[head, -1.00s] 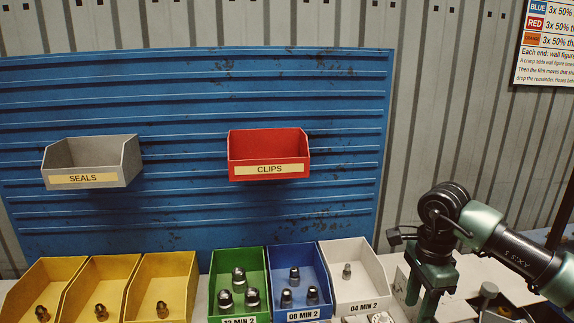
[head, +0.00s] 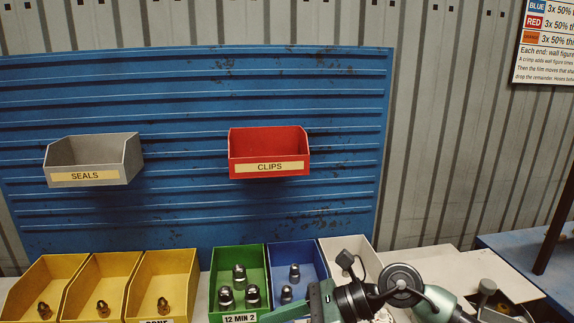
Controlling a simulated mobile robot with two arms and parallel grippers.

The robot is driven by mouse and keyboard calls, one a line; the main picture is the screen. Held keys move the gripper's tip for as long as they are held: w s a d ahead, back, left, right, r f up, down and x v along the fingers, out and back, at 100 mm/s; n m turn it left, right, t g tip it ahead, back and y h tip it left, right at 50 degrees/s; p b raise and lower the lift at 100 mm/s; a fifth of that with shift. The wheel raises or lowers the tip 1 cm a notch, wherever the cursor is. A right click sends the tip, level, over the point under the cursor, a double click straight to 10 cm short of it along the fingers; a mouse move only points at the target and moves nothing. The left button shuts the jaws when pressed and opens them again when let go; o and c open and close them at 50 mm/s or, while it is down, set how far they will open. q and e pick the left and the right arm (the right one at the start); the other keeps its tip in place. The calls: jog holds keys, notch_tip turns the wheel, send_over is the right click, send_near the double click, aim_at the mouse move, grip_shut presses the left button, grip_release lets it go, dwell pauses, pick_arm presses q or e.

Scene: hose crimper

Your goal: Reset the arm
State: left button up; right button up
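My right arm comes in from the lower right, and its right gripper (head: 292,311) is low in the head view. It lies in front of the blue bin (head: 312,262) and the white bin (head: 352,248), hiding their lower parts. The gripper points to the left; its fingertips are partly out of sight at the bottom edge, so I cannot tell whether it is open or whether it touches anything. My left gripper is not in view.
Three yellow bins (head: 188,262) and a green bin (head: 228,257) hold metal fittings along the bench. A grey SEALS bin (head: 90,178) and red CLIPS bin (head: 270,157) hang on the blue panel (head: 200,95). A blue surface (head: 520,250) lies at the right.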

notch_tip(320, 180, up, 11)
jog(key=a+m+t+y, duration=0.2)
jog(key=m+t+y, duration=0.55)
jog(key=m, duration=0.45)
jog(key=w+d+m+t+h, duration=0.5)
jog(key=d+m+t+h, duration=0.2)
jog(key=m+t, duration=0.55)
jog(key=s+d+f+m+g+h, duration=0.2)
jog(key=d+f+m+g+h, duration=0.1)
jog(key=d+f+m+h, duration=0.55)
jog(key=s+d+f+m+g+h, duration=0.25)
jog(key=d+f+m+h, duration=0.3)
jog(key=f+m, duration=0.55)
jog(key=s+d+f+m+g, duration=0.2)
jog(key=s+f+m+g, duration=0.25)
jog(key=s+f, duration=0.5)
jog(key=s+d+f+m+g, duration=0.25)
jog(key=s+f+g, duration=0.35)
jog(key=s, duration=0.7)
notch_tip(320, 180, down, 31)
jog(key=s+g+b, duration=0.1)
jog(key=g+b, duration=0.1)
jog(key=b, duration=0.3)
jog(key=s+d+f+b, duration=0.2)
jog(key=s+f+b, duration=0.3)
jog(key=s+f, duration=1.2)
notch_tip(320, 180, down, 4)
jog(key=shift+d+f+n+g, duration=0.1)
jog(key=shift+d+n+g, duration=0.05)
jog(key=shift+n+g, duration=0.2)
